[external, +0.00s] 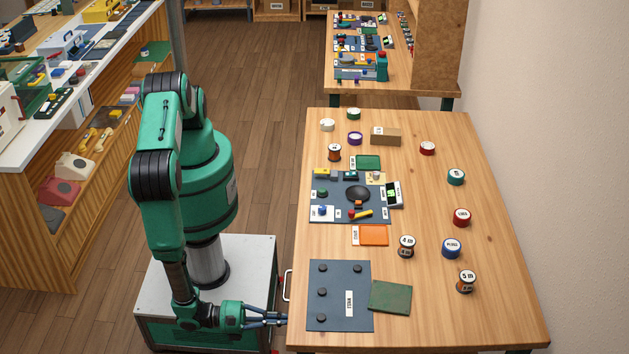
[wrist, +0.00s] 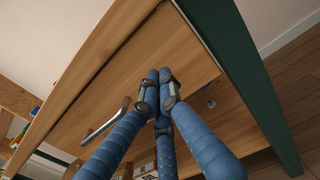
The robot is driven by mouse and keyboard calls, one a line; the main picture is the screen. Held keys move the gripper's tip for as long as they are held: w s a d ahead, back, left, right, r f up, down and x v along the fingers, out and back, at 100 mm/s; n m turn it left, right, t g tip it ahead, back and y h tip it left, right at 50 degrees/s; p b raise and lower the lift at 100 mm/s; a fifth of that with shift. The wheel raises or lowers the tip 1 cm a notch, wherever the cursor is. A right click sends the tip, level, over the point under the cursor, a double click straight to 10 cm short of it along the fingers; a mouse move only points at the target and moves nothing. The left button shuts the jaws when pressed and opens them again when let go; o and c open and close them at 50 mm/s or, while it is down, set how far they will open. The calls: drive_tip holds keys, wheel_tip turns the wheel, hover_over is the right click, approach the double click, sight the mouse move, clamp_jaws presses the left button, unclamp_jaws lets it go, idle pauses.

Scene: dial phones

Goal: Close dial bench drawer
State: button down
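The wooden dial bench (external: 430,325) stands right of my arm. Its drawer front (wrist: 125,75) fills the middle of the wrist view, with a metal bar handle (wrist: 105,122) at lower left. The handle (external: 287,285) also shows at the bench's left edge in the external view. How far the drawer stands out is hard to tell. My gripper (wrist: 160,77) has its blue fingers together and empty, pointing at the drawer front beside the handle. Contact cannot be told. In the external view my gripper (external: 285,320) is low at the bench's near left side.
A dark mat (external: 338,325) and a green sheet (external: 390,297) lie on the near bench top, with several spools beyond. A dark green bench leg (wrist: 245,85) stands right of the drawer in the wrist view. Shelving (external: 90,150) is at far left.

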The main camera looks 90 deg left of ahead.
drive_tip(key=s+p, duration=0.1)
drive_tip(key=s, duration=1.3)
drive_tip(key=shift+w, duration=0.1)
idle(0.5)
drive_tip(key=w+a+r+n+g+y, duration=0.25)
drive_tip(key=w+r+n+y, duration=0.2)
drive_tip(key=w+r, duration=0.3)
drive_tip(key=w+a+r+n+g+y, duration=0.2)
drive_tip(key=w+a+r+n+y, duration=0.3)
drive_tip(key=r, duration=0.3)
drive_tip(key=w+a+r+n+g, duration=0.4)
drive_tip(key=a+r, duration=0.3)
drive_tip(key=r, duration=0.1)
drive_tip(key=w+a+r+n+g, duration=0.4)
drive_tip(key=a+r+n, duration=0.1)
drive_tip(key=a+r, duration=0.2)
drive_tip(key=s+a+r+n+g+h, duration=0.2)
drive_tip(key=a+r+n+g+h, duration=0.25)
drive_tip(key=a+r+n, duration=0.8)
drive_tip(key=s+a+r+n+t+h, duration=0.2)
drive_tip(key=s+a+r, duration=0.3)
drive_tip(key=a, duration=0.3)
drive_tip(key=s+a+r+n+t+h, duration=0.2)
drive_tip(key=s+a+r+n+h, duration=0.1)
drive_tip(key=s+a+r, duration=0.2)
wheel_tip(320, 180, up, 4)
drive_tip(key=a, duration=0.2)
drive_tip(key=shift+a+f+t, duration=0.25)
drive_tip(key=shift+a+t, duration=0.05)
drive_tip(key=shift+a, duration=0.05)
